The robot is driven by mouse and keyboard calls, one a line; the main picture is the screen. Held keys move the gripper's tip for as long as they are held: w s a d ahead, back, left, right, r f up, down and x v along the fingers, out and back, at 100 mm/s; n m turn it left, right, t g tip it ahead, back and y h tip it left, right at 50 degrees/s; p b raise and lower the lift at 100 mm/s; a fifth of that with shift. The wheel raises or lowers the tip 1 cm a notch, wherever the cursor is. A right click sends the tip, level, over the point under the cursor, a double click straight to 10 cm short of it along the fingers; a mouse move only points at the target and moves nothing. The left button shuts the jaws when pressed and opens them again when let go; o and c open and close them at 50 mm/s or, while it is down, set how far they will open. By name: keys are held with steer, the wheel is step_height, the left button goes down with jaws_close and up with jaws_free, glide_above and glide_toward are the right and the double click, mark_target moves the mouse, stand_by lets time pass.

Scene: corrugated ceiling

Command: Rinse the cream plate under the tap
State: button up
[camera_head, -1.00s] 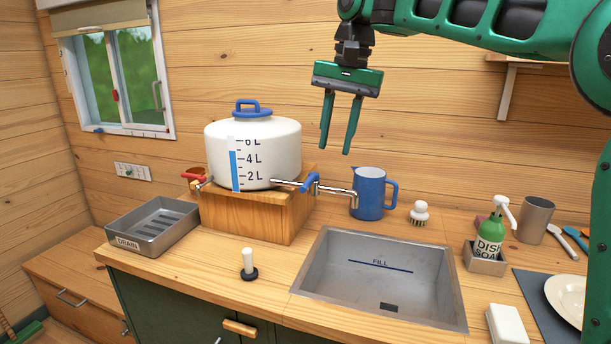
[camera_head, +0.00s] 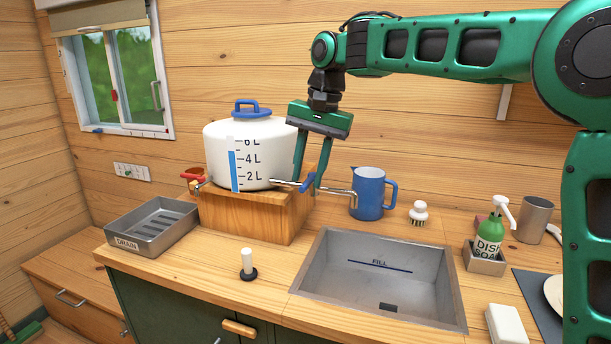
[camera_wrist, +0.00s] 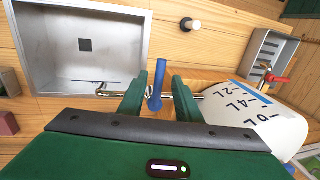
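The cream plate (camera_head: 553,293) lies on a dark mat at the right edge, mostly hidden behind my arm. The metal tap (camera_head: 340,191) comes out of the white water tank (camera_head: 223,155) and its spout ends near the sink (camera_head: 378,298). The tap's blue lever (camera_wrist: 157,84) stands between the two fingers of my gripper (camera_head: 307,183), with a gap on each side. My gripper is open around the lever and holds nothing. The sink looks empty, with a dark drain hole and a FILL line.
A blue jug (camera_head: 368,194) and a scrub brush (camera_head: 418,213) stand behind the sink. Dish soap (camera_head: 490,240) and a metal cup (camera_head: 535,219) are to the right. A white block (camera_head: 506,325), a stopper (camera_head: 248,266) and a drain tray (camera_head: 152,227) are on the counter.

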steer(key=shift+f, duration=0.3)
jaws_close()
steer(key=shift+d+n+g, duration=0.15)
steer(key=shift+d+n, duration=0.25)
steer(key=shift+n, duration=0.45)
steer(key=shift+d+n+g, duration=0.15)
steer(key=shift+d+n, duration=0.25)
steer(key=shift+n, duration=0.45)
jaws_free()
